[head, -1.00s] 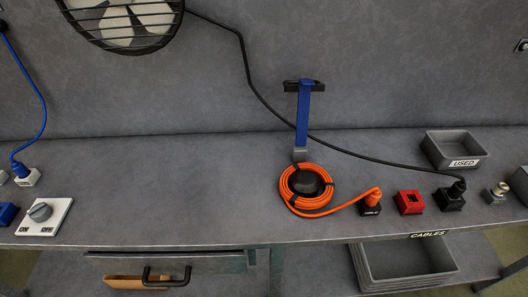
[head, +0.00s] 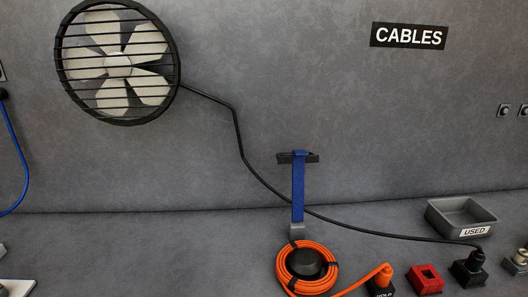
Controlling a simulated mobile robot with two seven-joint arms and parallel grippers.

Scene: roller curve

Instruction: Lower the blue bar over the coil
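The blue bar (head: 298,187) stands upright at the back of the bench, just behind the coil. Its top meets a dark crosspiece (head: 311,158) near the wall, and its foot is a grey block (head: 297,231). The orange cable coil (head: 283,262) lies on the bench around a black round hub (head: 305,263). The bar is raised and does not lie across the coil. The coil's loose end runs right to an orange plug (head: 384,275) in a black socket. Neither gripper shows in the head view.
A grey bin labelled USED (head: 440,221) stands at the back right. A red socket block (head: 426,280) and a black plug (head: 468,267) sit in front of it. A black cable runs along the wall to the fan (head: 118,63).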

